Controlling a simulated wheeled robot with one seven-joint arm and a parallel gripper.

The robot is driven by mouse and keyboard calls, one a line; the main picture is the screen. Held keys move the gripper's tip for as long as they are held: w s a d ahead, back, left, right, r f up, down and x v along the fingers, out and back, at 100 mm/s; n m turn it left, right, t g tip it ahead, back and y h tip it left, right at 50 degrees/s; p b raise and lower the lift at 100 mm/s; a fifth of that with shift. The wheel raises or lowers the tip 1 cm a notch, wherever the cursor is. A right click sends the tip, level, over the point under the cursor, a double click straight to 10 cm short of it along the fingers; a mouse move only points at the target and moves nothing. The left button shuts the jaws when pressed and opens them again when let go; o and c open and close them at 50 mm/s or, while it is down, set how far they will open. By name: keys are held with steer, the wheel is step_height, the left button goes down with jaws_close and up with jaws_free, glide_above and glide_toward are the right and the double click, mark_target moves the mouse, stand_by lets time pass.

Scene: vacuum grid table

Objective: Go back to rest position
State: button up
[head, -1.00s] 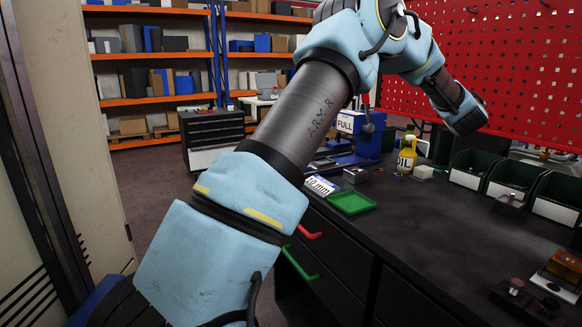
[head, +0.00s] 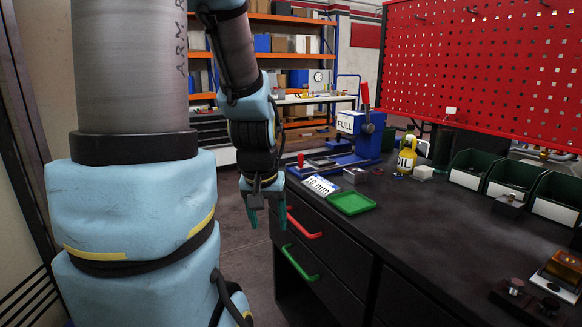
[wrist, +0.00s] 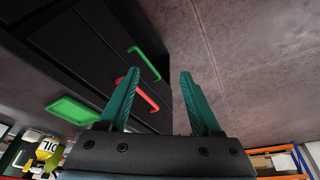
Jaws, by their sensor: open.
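My gripper (head: 267,218) hangs pointing down in the head view, just left of the workbench's front edge and in front of its drawers. Its two teal fingers are apart with nothing between them. In the wrist view the open fingers (wrist: 157,100) show against the grey floor and the dark drawer fronts. My blue and grey arm fills the left of the head view.
The dark workbench (head: 420,235) holds a green tray (head: 351,203), a blue press (head: 368,140), a yellow oil bottle (head: 406,158) and green bins (head: 515,175). Its drawers have a red handle (head: 304,227) and a green handle (head: 299,263). Shelves stand behind.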

steer(key=s+a+f+g+b, duration=0.2)
steer(key=s+f+b, duration=0.3)
steer(key=f+b, duration=0.6)
step_height(320, 180, up, 12)
steer(key=p, duration=1.3)
steer(key=shift+f, duration=0.2)
